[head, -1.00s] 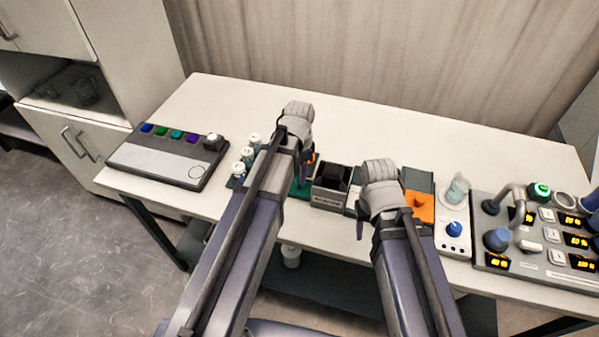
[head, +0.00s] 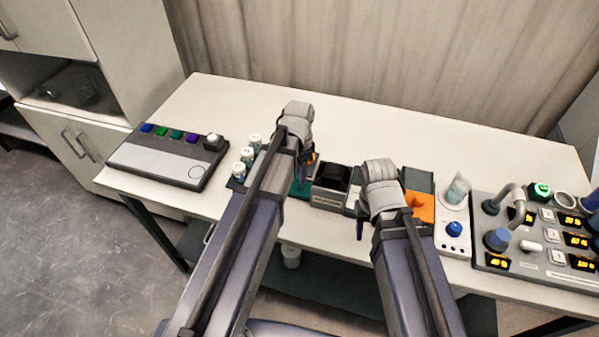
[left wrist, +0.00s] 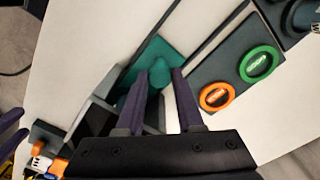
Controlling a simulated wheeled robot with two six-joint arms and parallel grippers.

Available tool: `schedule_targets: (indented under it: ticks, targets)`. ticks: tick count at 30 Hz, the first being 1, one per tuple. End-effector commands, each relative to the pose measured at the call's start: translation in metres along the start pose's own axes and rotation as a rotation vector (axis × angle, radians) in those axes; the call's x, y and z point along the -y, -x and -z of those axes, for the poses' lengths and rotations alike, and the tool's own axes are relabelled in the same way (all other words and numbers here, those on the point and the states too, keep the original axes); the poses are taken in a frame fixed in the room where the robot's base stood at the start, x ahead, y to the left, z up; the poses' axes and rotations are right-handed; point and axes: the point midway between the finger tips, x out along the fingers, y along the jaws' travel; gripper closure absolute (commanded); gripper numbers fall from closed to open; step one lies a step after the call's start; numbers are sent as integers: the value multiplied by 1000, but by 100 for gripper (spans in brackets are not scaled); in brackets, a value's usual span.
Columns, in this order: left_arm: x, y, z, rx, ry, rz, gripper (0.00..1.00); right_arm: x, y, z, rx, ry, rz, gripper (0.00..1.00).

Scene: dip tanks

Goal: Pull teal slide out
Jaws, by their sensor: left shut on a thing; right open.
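The teal slide (left wrist: 148,56) is a flat teal plate with a raised teal knob, seen in the left wrist view. It lies beside a dark and grey box and is partly hidden by my fingers. A bit of teal shows under my left gripper in the head view (head: 302,188). My left gripper (left wrist: 161,82) has its two purple fingers on either side of the knob, shut on it. In the head view my left gripper (head: 302,174) covers most of the slide. My right gripper (head: 384,222) is open, over the front part of the table.
A grey box with a black opening (head: 331,185) stands between my grippers. Small white-capped vials (head: 246,155) stand left of my left gripper. A button board (head: 165,158) is at the left. The table's back is clear.

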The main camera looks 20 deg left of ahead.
Motion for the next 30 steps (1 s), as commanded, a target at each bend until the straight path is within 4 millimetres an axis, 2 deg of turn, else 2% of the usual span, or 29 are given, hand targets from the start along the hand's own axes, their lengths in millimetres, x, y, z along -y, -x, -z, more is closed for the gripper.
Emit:
schedule_targets:
  ticks: [5, 12, 16, 28, 29, 30]
  targets:
    - [10, 0, -10, 0, 3, 0, 100, 0, 0, 0, 0, 0, 0, 50]
    - [53, 0, -52, 0, 6, 0, 100, 0, 0, 0, 0, 0, 0, 50]
    - [69, 0, -68, 0, 4, 0, 100, 0, 0, 0, 0, 0, 0, 50]
    - [76, 0, -75, 3, 1, 4, 100, 0, 0, 0, 0, 0, 0, 50]
    - [76, 0, -75, 4, 1, 4, 63, 0, 0, 0, 0, 0, 0, 50]
    - [76, 0, -75, 4, 1, 5, 58, 0, 0, 0, 0, 0, 0, 50]
